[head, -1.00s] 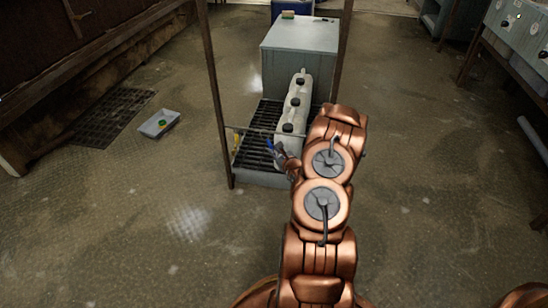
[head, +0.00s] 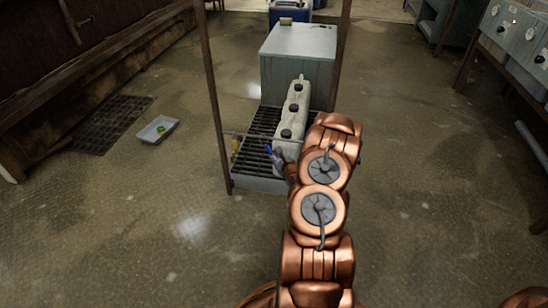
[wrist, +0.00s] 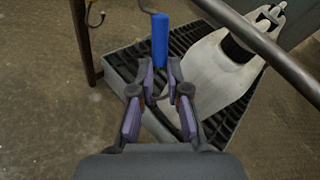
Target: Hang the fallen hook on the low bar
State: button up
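The hook has a blue grip (wrist: 160,40), upright between my fingertips in the wrist view. A thin dark wire curves at its upper left. Its blue part also shows in the head view (head: 268,153), at the end of my arm. My gripper (wrist: 161,68) appears shut on the lower end of the blue grip. The low bar (wrist: 265,50) crosses the upper right of the wrist view, to the right of the hook and apart from it.
A pale jerrycan (head: 293,110) stands on a black-slatted grate (head: 258,128) inside the rack posts (head: 214,95). A yellow item (head: 235,147) is by the left post. A grey cabinet (head: 298,60) stands behind. A tray (head: 158,129) lies on open floor to the left.

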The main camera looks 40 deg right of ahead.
jog(key=shift+o, duration=0.8)
jog(key=shift+s+f, duration=0.15)
jog(key=shift+f, duration=0.3)
jog(key=o, duration=0.4)
jog(key=shift+r, duration=0.15)
jog(key=shift+v, duration=6)
jog(key=shift+a, duration=0.1)
